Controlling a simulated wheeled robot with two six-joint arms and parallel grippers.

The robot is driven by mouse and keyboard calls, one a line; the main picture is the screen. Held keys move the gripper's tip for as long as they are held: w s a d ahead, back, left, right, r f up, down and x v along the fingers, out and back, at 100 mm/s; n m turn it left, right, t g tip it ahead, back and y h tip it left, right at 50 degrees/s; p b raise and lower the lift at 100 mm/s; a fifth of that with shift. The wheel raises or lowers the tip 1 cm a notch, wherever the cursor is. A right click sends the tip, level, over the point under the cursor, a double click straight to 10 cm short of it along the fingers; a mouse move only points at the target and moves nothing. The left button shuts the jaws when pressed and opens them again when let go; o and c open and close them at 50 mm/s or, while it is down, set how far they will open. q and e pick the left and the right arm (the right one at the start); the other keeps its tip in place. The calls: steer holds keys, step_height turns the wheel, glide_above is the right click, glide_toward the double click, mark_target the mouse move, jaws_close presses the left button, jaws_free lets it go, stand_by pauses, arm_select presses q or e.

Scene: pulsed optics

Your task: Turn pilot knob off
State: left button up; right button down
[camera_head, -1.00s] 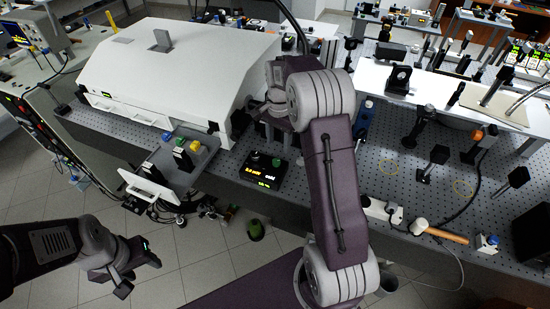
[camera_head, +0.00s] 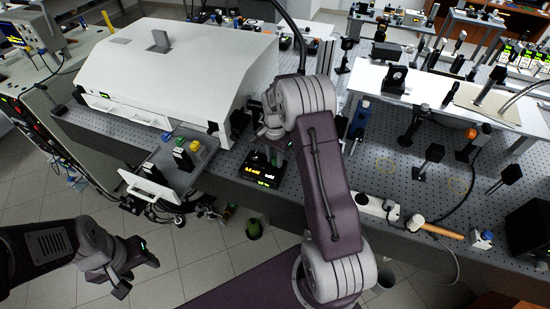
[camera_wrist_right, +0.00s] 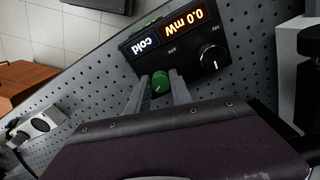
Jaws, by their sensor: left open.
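The black control box (camera_head: 251,181) stands near the front edge of the perforated bench, its orange display lit; the gripper hides its knobs. In the right wrist view the display (camera_wrist_right: 187,27) reads 0.0 mW and "cold", upside down. That view shows a green knob (camera_wrist_right: 160,82) and a black knob with a white mark (camera_wrist_right: 212,57); their small labels are hard to read. My right gripper (camera_head: 270,152) is over the box, and its fingers (camera_wrist_right: 160,91) stand apart on both sides of the green knob, with narrow gaps visible. My left gripper (camera_head: 138,275) is open and empty, low over the floor.
A large white housing (camera_head: 185,70) stands left of the box. A grey tray (camera_head: 165,165) with small mounted parts is nearer on the left. To the right, optic posts (camera_head: 415,120), a power strip (camera_head: 375,205) and a mallet (camera_head: 435,229) occupy the bench.

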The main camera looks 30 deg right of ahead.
steer(key=shift+r+n, duration=0.1)
steer(key=shift+n, duration=0.3)
steer(key=n+p, duration=0.1)
steer(key=n, duration=0.3)
steer(key=shift+d+n, duration=0.15)
steer(key=shift+n, duration=0.25)
steer(key=n+p, duration=0.1)
steer(key=n, duration=0.5)
steer(key=shift+w+d+n, duration=0.1)
steer(key=shift+n, duration=0.2)
steer(key=c, duration=1.3)
jaws_free()
steer(key=shift+o, duration=0.8)
step_height(320, 180, up, 9)
steer(key=b, duration=0.1)
